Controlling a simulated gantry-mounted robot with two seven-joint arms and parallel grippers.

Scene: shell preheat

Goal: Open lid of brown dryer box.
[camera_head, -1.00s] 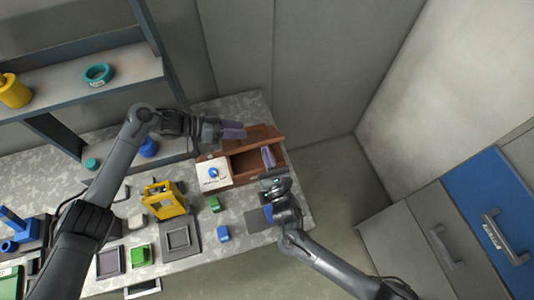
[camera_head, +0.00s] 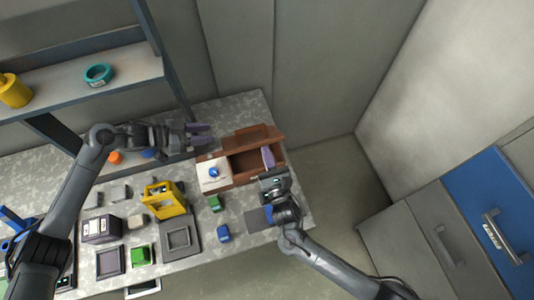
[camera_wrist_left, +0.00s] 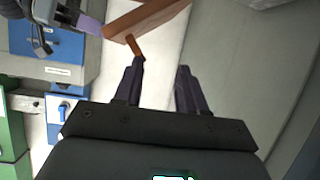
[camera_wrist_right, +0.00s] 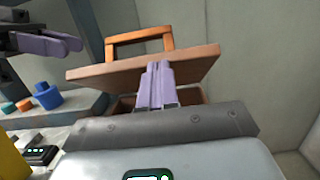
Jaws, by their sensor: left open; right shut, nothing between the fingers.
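The brown dryer box (camera_head: 243,167) stands at the bench's far right corner, its dark interior showing. Its lid (camera_head: 251,139) is raised and tilted at the back; it shows with its orange-brown handle (camera_wrist_right: 140,38) in the right wrist view. My left gripper (camera_head: 205,134) is open and empty, left of the lid and apart from it. The lid (camera_wrist_left: 145,18) and handle (camera_wrist_left: 135,46) also show ahead of it in the left wrist view. My right gripper (camera_head: 267,153) is shut and empty at the box's right side. Its fingers overlap the lid in the right wrist view; contact is unclear.
A white panel with a blue knob (camera_head: 213,172) adjoins the box's left. A yellow device (camera_head: 163,199), a grey tray (camera_head: 179,238) and small green and blue blocks lie nearer on the bench. A shelf (camera_head: 80,85) stands at the left. Walls stand behind and right of the bench.

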